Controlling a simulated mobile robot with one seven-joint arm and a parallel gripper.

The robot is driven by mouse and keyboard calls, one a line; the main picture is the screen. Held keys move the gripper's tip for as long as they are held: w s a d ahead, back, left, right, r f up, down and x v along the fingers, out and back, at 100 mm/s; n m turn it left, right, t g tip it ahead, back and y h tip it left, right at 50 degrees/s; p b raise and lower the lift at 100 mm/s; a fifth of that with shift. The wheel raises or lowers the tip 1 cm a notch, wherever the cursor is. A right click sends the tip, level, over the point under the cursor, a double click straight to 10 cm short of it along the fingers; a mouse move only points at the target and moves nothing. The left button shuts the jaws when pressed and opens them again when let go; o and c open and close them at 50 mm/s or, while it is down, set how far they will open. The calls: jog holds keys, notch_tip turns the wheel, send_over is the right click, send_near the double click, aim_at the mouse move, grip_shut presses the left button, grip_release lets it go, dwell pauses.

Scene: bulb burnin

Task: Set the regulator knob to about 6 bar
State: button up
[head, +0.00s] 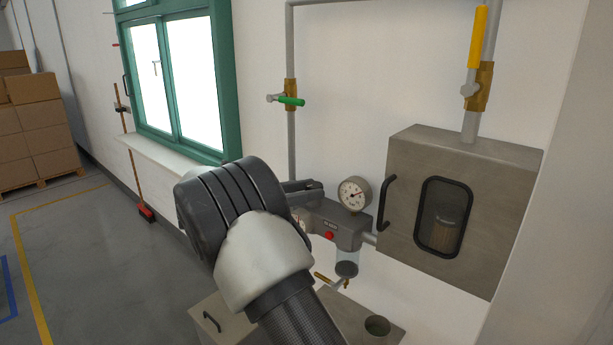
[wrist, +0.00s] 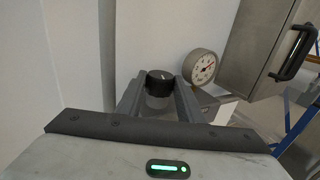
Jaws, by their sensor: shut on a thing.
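The regulator knob (wrist: 160,80) is black with a pale mark on its top. In the wrist view it sits between the two fingers of my gripper (wrist: 160,92), which is shut on it. In the head view my arm hides the knob, and only part of my gripper (head: 303,190) shows beside the grey regulator body (head: 346,232). The gauge also shows in the wrist view (wrist: 201,67), right of the fingers. Its numbers are too small to read.
A grey metal box (head: 400,215) with a dark handle and small window stands right of the gauge. A green-handled valve (head: 290,100) and a yellow-handled valve (head: 479,70) sit on pipes above. A clear bowl (head: 347,262) hangs under the regulator. Floor at left is open.

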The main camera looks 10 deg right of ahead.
jog(key=shift+w+m+g+p, duration=0.1)
jog(key=shift+m+g+p, duration=0.5)
jog(key=shift+g, duration=0.3)
jog(key=o, duration=1.1)
jog(key=shift+s+a+p, duration=0.15)
jog(key=shift+s+a, duration=0.05)
jog(key=shift+a, duration=2.7)
jog(key=shift+s+a+p, duration=0.1)
jog(key=shift+s+a, duration=0.1)
jog(key=shift+a, duration=2.7)
jog(key=shift+s+a+p, duration=0.15)
jog(key=shift+s+a, duration=0.05)
jog(key=shift+a, duration=2.7)
